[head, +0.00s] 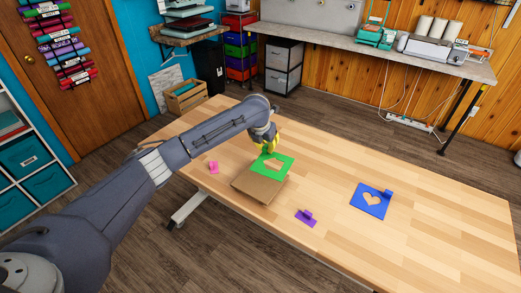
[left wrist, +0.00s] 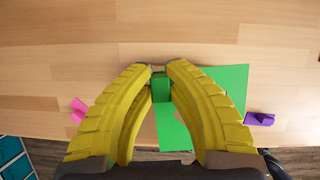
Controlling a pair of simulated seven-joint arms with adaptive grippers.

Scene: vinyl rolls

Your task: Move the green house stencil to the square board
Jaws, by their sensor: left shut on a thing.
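The green house stencil (head: 284,172) is a flat green sheet with a house-shaped cutout and a small green grip block. My left gripper (head: 270,148) has its yellow fingers shut on that block; the left wrist view shows the block (left wrist: 160,88) between the fingertips, with the green sheet (left wrist: 227,85) below and to the right. The square board (head: 258,190) is a brown slab on the table. In the head view the stencil overlaps the board's far part; I cannot tell whether they touch. My right gripper is not in view.
A blue heart stencil (head: 360,203) lies to the right on the wooden table (head: 440,225). A small purple piece (head: 306,217) lies in front of the board and a pink piece (head: 213,167) to its left.

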